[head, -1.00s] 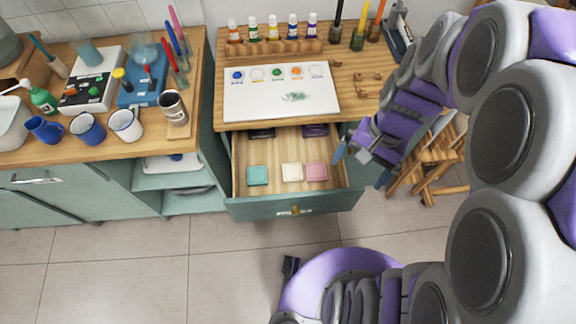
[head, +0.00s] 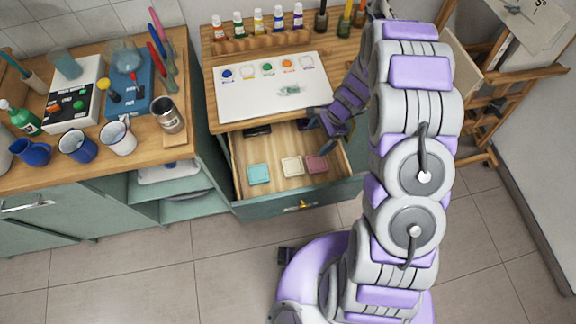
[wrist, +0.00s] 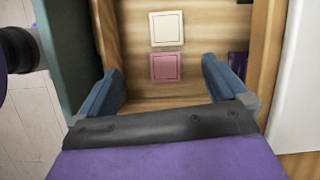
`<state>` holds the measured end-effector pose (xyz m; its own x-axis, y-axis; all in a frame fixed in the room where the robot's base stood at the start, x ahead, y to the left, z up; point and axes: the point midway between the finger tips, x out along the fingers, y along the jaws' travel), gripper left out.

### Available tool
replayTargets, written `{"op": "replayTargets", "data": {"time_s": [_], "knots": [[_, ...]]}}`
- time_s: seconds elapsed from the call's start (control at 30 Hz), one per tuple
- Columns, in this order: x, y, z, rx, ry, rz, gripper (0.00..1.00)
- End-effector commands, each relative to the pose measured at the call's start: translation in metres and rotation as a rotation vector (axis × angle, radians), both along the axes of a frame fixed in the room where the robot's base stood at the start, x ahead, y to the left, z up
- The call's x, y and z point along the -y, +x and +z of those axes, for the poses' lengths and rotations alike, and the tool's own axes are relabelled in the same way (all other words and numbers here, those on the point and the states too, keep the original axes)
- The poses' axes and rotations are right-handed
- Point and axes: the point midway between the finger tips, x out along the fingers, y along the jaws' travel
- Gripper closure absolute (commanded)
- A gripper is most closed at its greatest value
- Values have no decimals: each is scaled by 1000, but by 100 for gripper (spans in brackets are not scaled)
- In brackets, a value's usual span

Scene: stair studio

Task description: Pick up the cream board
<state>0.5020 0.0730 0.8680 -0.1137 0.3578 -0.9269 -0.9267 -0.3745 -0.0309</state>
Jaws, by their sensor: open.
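The cream board (head: 292,166) is a small square lying flat in the open wooden drawer (head: 240,180), between a teal board (head: 258,174) on its left and a pink board (head: 317,163) on its right. In the wrist view the cream board (wrist: 167,28) lies beyond the pink board (wrist: 166,67), ahead of my fingertips. My gripper (wrist: 160,80) is open and empty, its two blue fingers apart on either side of the pink board in that view. In the head view my gripper (head: 322,128) is over the right back part of the drawer, partly hidden by my arm.
A white palette board (head: 275,90) with paint spots lies on the desk above the drawer. Paint bottles (head: 258,20) stand behind it. A dark item (head: 256,130) lies at the drawer's back, and a purple item (wrist: 238,64) is by its side. Mugs (head: 77,146) stand on the left counter.

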Motion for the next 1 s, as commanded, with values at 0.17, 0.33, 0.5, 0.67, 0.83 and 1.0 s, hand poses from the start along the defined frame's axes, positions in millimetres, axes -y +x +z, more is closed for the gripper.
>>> {"op": "replayTargets", "data": {"time_s": [0.17,0.33,0.5,0.67,0.83,1.0], "knots": [[-1,4,-36,-30,-3,-81,0],[-5,6,-51,-35,-6,-105,0],[-15,3,-77,-36,-6,-105,0],[-27,-1,-107,-38,-6,-103,0],[-39,-3,-136,-35,-6,-104,0],[-46,-5,-154,-35,-5,-104,0]]}}
